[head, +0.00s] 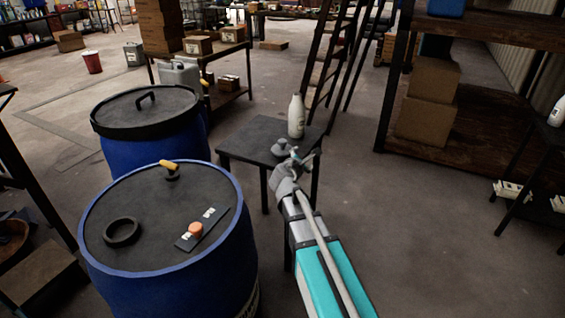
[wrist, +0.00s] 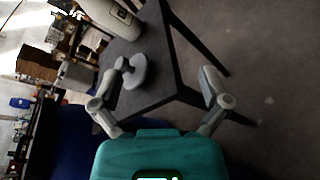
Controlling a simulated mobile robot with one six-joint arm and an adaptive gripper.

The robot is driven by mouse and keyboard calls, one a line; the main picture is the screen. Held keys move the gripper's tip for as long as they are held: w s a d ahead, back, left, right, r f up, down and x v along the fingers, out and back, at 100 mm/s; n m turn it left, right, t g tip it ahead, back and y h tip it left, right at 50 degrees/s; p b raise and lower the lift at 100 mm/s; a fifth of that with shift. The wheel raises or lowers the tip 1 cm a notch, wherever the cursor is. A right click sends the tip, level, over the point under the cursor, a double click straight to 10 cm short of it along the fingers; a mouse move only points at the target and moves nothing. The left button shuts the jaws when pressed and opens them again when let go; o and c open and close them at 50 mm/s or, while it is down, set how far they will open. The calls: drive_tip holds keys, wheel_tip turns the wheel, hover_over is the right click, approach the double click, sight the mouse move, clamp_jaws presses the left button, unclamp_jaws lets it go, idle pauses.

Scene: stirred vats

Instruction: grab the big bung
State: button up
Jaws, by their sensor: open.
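The big bung (head: 283,148) is a grey stopper with a wide round base and a knob on top. It sits on the small dark table (head: 245,149), in front of a white bottle (head: 296,116). In the wrist view the open gripper (wrist: 164,72) spans the table corner. Whether a finger touches the bung I cannot tell.
A blue drum (head: 225,275) stands at front left, its dark lid bearing a black ring (head: 122,232), an orange cap (head: 196,229) and a yellow-handled fitting (head: 170,167). Another lidded blue drum (head: 150,155) is behind it.

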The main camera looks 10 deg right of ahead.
sight(282, 146)
drive_tip(key=w+a+f+n+t+y+b, duration=0.3)
drive_tip(key=w+a+f+n+b, duration=0.3)
drive_tip(key=n+b, duration=0.3)
drive_tip(key=a+n+t, duration=0.1)
drive_tip(key=n, duration=0.2)
drive_tip(key=shift+a+f+b, duration=0.15)
drive_tip(key=shift+f+b, duration=0.15)
drive_tip(key=shift+b, duration=0.05)
drive_tip(key=shift+w, duration=0.15)
drive_tip(key=shift+x, duration=4.3)
drive_tip(key=shift+w+a+r, duration=0.1)
drive_tip(key=shift+r, duration=0.05)
drive_tip(key=shift+x, duration=2.5)
